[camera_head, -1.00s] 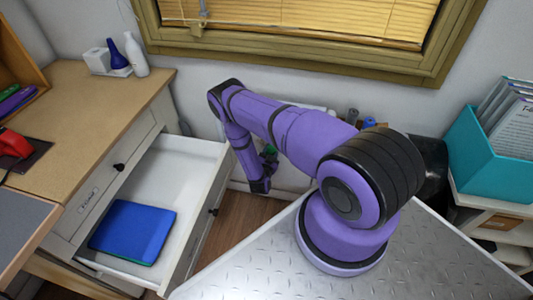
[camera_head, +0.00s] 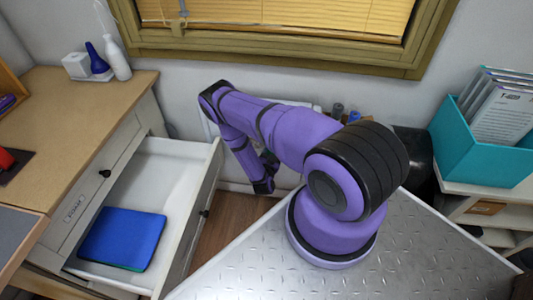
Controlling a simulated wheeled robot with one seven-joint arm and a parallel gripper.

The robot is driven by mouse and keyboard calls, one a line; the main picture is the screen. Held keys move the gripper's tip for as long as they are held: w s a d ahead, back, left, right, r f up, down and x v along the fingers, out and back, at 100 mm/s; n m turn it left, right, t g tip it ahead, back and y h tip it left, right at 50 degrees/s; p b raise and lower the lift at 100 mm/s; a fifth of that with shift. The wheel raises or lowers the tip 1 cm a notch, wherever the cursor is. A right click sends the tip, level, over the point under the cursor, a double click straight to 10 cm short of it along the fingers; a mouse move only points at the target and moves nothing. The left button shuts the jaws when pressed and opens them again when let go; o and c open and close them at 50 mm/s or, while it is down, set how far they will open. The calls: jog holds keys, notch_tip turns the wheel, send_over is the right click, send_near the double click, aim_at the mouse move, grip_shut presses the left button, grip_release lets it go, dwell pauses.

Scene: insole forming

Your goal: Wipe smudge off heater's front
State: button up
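A pale flat edge (camera_head: 297,103) shows on the wall under the window, behind my arm. It may be the top of the heater; its front is mostly hidden and I see no smudge. My purple arm reaches over and bends down at its far end, in front of the wall. Small dark parts at the arm's end (camera_head: 268,160) are partly hidden behind the forearm and too small to read. I cannot tell whether my gripper is open or holds anything.
An open white drawer (camera_head: 160,263) with a blue flat item (camera_head: 123,238) juts out left of the arm, below a wooden desk (camera_head: 75,110). A teal file box (camera_head: 475,153) stands on a white shelf at right. Wood floor (camera_head: 222,228) shows beyond the drawer.

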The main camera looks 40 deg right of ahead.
jog(key=shift+s+d+r, duration=0.1)
jog(key=shift+d+r, duration=0.05)
jog(key=shift+r, duration=0.8)
jog(key=shift+w+a, duration=1.3)
jog(key=shift+w, duration=0.15)
jog(key=shift+w+a+r, duration=0.85)
jog(key=shift+w+a, duration=2.35)
jog(key=shift+w, duration=1.15)
jog(key=shift+s+d, duration=1.1)
jog(key=shift+s, duration=0.4)
jog(key=shift+s+d, duration=1.15)
jog(key=shift+s, duration=0.35)
jog(key=shift+s+d, duration=1.1)
jog(key=shift+s, duration=0.4)
jog(key=shift+s+d, duration=1.2)
jog(key=shift+s, duration=0.05)
jog(key=shift+s, duration=0.1)
